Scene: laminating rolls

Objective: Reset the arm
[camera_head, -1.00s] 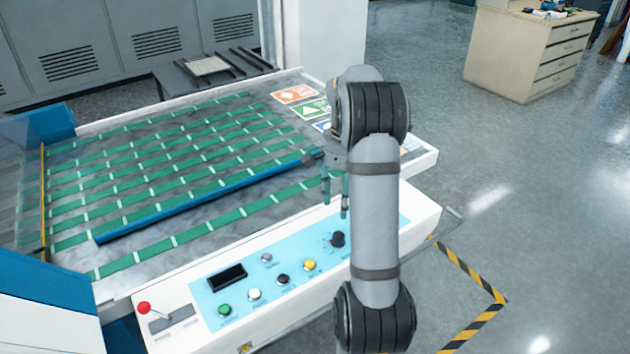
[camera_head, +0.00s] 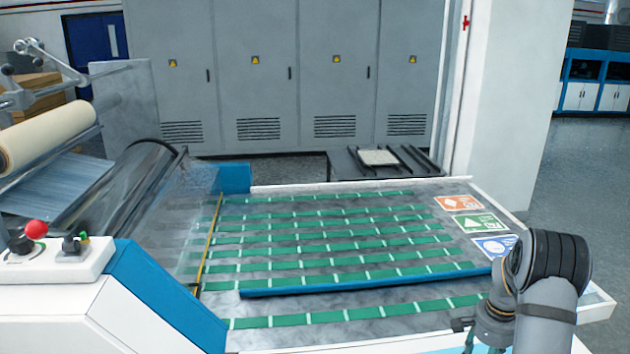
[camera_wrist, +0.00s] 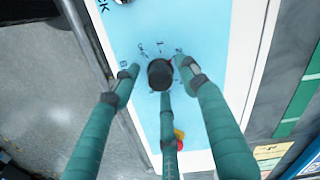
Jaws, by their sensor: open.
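My gripper (camera_wrist: 160,110) has green fingers. In the wrist view they are spread apart over the light-blue control panel (camera_wrist: 185,30), around a black knob (camera_wrist: 160,74) that shows between them. I cannot tell whether any finger touches the knob. In the head view my gripper (camera_head: 484,346) is at the bottom right, cut off by the lower edge. My arm (camera_head: 548,290) rises beside it, at the right corner of the machine's belt table.
The belt table (camera_head: 380,325) has green belts and a blue bar (camera_head: 360,283) across it. A film roll (camera_head: 45,135) and a red button (camera_head: 36,229) are at the left. Grey cabinets (camera_head: 250,60) stand behind. Open floor (camera_head: 600,190) lies at the right.

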